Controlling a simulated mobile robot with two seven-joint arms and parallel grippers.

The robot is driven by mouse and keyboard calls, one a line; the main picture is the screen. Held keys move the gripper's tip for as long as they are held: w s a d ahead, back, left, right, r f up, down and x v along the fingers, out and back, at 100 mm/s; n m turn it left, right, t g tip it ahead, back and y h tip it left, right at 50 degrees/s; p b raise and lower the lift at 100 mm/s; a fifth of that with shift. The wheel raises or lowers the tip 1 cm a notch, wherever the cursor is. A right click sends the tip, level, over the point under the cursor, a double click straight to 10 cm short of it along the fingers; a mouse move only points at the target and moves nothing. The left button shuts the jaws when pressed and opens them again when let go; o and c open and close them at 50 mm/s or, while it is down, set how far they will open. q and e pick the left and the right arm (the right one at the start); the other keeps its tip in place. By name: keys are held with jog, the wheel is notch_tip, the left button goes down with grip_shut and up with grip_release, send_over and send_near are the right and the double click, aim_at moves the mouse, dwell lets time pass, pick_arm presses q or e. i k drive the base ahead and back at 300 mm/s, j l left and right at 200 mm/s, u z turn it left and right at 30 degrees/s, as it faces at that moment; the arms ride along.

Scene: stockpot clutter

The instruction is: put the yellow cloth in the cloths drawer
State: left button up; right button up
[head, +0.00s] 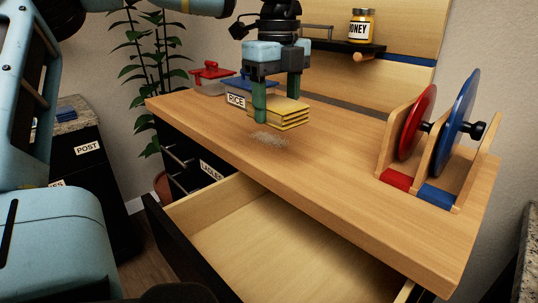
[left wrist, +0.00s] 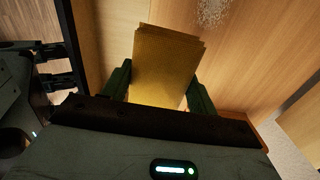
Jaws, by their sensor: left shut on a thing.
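My left gripper (head: 278,100) is above the wooden worktop in the head view, its fingers pointing down. It is shut on the folded yellow cloth (head: 286,116), which seems to be held a little above the worktop. In the left wrist view the cloth (left wrist: 165,62) lies between the two green fingers (left wrist: 158,88). An empty open drawer (head: 262,240) with a pale wood inside and dark front sticks out below the worktop. Its own label is not visible, so I cannot tell if it is the cloths drawer. My right gripper is not in view.
A greyish speckled patch (head: 270,138) lies on the worktop (head: 335,160) near the cloth. A blue-lidded box marked RICE (head: 237,99) and a red-lidded box (head: 211,84) stand behind. A rack with red and blue discs (head: 440,140) stands at the right. A honey jar (head: 361,27) sits on a shelf.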

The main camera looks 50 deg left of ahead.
aim_at(267, 280)
jog(key=k, duration=1.2)
